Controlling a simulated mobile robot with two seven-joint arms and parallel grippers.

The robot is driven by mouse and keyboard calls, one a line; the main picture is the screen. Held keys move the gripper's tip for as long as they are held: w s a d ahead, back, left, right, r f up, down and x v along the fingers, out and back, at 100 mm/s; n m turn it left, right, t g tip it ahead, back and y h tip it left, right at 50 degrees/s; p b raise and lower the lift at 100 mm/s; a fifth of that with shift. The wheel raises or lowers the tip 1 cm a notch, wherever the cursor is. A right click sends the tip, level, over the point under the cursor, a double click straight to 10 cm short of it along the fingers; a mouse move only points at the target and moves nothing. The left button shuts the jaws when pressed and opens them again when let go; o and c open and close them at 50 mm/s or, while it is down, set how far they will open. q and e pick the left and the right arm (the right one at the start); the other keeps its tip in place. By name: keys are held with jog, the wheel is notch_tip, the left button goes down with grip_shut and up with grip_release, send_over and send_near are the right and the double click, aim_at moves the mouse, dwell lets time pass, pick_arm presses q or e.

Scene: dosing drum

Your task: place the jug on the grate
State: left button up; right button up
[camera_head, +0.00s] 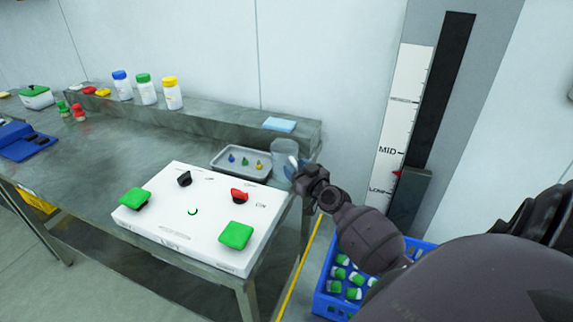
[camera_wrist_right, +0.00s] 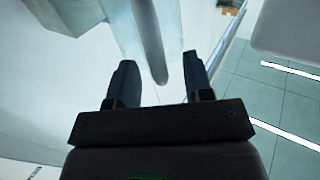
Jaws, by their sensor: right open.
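The clear jug (camera_head: 283,152) stands upright at the right end of the steel table, just right of the small grey tray. My right gripper (camera_head: 298,168) is at the jug's right side. In the right wrist view the right gripper (camera_wrist_right: 162,75) is open, and a grey bar that looks like the jug's handle (camera_wrist_right: 150,45) reaches between its two fingers without both touching it. The jug's pale wall fills the upper left there. I cannot make out a grate; the jug's base is partly hidden. My left gripper is not in view.
A white panel (camera_head: 190,222) with green pads and black and red knobs lies in front. The grey tray (camera_head: 226,168) holds small coloured pieces. Bottles (camera_head: 146,89) stand on the rear ledge. A blue crate (camera_head: 322,300) is on the floor, right of the table.

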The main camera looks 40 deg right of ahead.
jog(key=shift+w, duration=0.2)
grip_shut()
dwell(0.3)
jog(key=shift+r+p, duration=0.3)
jog(key=shift+r, duration=0.2)
notch_tip(320, 180, up, 9)
jog(key=p, duration=0.4)
notch_tip(320, 180, up, 10)
jog(key=p, duration=0.1)
jog(key=shift+p, duration=0.3)
